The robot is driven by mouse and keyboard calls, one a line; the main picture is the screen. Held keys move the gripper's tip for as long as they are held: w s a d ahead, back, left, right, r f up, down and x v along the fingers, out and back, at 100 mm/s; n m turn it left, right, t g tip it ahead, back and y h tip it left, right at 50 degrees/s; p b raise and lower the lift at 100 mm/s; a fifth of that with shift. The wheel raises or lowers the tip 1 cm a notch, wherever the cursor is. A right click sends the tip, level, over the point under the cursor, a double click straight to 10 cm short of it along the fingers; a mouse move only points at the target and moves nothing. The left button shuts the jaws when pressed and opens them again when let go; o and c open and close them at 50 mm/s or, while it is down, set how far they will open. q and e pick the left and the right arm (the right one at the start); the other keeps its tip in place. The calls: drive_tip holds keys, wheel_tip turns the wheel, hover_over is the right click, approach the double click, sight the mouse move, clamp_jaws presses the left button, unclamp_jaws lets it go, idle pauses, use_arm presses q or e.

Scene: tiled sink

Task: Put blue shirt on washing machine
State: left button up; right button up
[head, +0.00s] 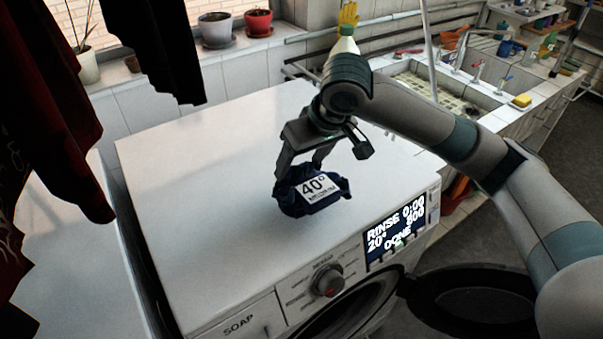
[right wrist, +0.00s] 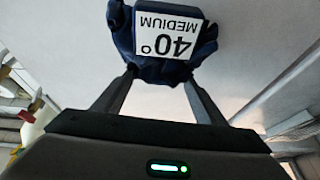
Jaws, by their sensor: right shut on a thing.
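The blue shirt (head: 296,203) is a dark blue crumpled bundle with a white "40°" label. It is at the top of the white washing machine (head: 200,200), near the front middle of its lid; whether it rests fully on the lid is hard to tell. My right gripper (head: 300,176) comes down from above and is shut on the shirt. In the right wrist view the shirt (right wrist: 208,45) sits between the fingertips, its label reading "40° MEDIUM" upside down. My left gripper is not in view.
Dark red cloth (head: 50,150) and black cloth (head: 150,45) hang at the left. The machine's round door (head: 475,300) stands open at the front right. A tiled sink (head: 450,95) is at the back right. Flower pots (head: 215,30) stand on the sill. The lid around the shirt is clear.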

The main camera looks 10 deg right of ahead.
sight(304, 170)
wheel_tip(304, 170, down, 3)
drive_tip(key=shift+r+p, duration=0.1)
drive_tip(key=shift+p, duration=0.4)
drive_tip(key=shift+f, duration=0.45)
drive_tip(key=o, duration=1.6)
drive_tip(key=b+v, duration=0.2)
drive_tip(key=v, duration=1)
drive_tip(key=shift+r, duration=0.1)
drive_tip(key=shift+s+d, duration=0.1)
